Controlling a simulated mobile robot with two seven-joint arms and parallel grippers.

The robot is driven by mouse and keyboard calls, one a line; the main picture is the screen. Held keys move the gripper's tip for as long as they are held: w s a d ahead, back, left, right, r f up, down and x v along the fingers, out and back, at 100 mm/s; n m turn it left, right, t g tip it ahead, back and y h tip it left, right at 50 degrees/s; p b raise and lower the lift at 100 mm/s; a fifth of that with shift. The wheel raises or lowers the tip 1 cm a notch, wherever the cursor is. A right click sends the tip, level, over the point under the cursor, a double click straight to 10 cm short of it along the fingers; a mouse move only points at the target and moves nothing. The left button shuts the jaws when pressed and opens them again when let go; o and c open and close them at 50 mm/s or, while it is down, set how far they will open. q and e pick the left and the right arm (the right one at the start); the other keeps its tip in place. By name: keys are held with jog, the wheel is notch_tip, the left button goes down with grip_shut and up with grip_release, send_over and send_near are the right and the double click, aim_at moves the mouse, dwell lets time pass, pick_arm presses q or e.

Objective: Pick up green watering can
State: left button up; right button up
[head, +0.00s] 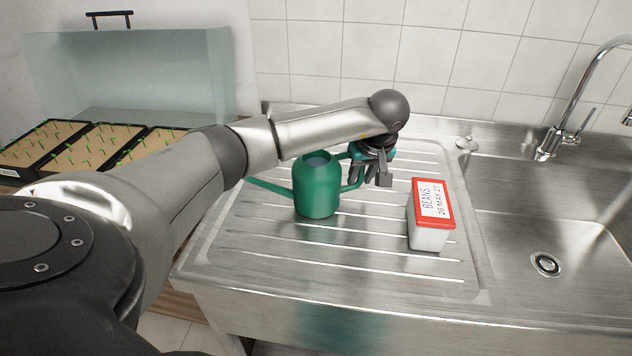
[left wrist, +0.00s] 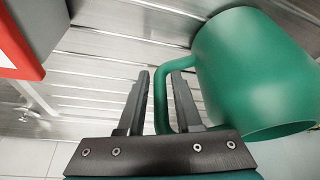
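The green watering can (head: 317,190) stands upright on the ribbed steel drainboard, with its spout to the left and its handle (head: 354,178) to the right. My left gripper (head: 372,178) is at the handle side. In the left wrist view the can's body (left wrist: 255,75) is at the right. The handle (left wrist: 161,95) runs between the two fingers of my left gripper (left wrist: 160,78), which stand apart with gaps beside it. The gripper is open around the handle. My arm passes in front of the area behind the can. My right gripper is not in view.
A white box with a red-rimmed lid labelled beans (head: 430,228) stands close to the right of the gripper. The sink basin (head: 590,220) and tap (head: 560,140) are further right. Seedling trays (head: 90,148) and a clear cover (head: 130,70) are at the left. The front drainboard is clear.

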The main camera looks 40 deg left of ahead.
pick_arm(q)
grip_shut()
dwell(0.9)
jog(key=shift+r, duration=0.15)
